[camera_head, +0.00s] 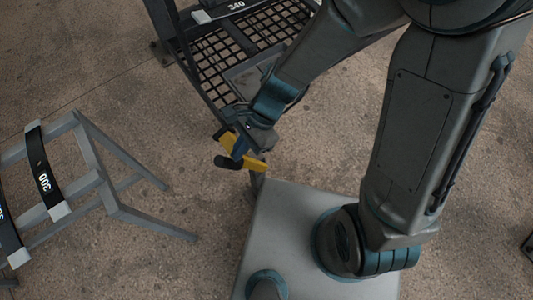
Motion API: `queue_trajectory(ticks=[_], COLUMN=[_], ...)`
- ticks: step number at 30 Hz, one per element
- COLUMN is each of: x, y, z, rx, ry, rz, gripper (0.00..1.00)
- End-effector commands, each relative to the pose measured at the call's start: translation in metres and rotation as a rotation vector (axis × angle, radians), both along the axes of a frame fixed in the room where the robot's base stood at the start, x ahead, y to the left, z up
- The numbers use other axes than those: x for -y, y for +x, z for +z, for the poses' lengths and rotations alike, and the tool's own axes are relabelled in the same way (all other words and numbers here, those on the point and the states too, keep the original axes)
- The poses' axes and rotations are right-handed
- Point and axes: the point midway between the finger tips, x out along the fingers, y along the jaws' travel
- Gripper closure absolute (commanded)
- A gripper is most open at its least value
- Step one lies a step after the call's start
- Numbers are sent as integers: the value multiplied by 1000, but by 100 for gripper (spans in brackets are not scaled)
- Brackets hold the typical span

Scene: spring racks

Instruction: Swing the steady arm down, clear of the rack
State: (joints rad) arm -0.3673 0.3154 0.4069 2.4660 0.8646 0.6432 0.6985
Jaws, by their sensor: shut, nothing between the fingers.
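A short yellow bar (253,162) with a dark rounded end beside it shows at the near corner of the dark rack (214,97); it looks like the steady arm, but my gripper covers part of it. My gripper (239,149) is shut with nothing between its fingers. It overlaps the yellow bar in the picture, and I cannot tell whether they touch. How the bar joins the rack is hidden.
The dark rack has a mesh shelf (268,29) and a label reading 340. A grey frame with black straps (42,172) marked 300 stands at the left. Bare brown floor (190,190) lies between the two.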

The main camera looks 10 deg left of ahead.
Motion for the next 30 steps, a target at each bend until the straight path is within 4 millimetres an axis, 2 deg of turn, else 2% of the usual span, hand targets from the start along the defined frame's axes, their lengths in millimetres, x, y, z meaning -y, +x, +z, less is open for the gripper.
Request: queue_trajectory(ticks=[30], x=[-27], y=[-31], z=[0], rx=[1], ry=[0], rz=[2], gripper=[100])
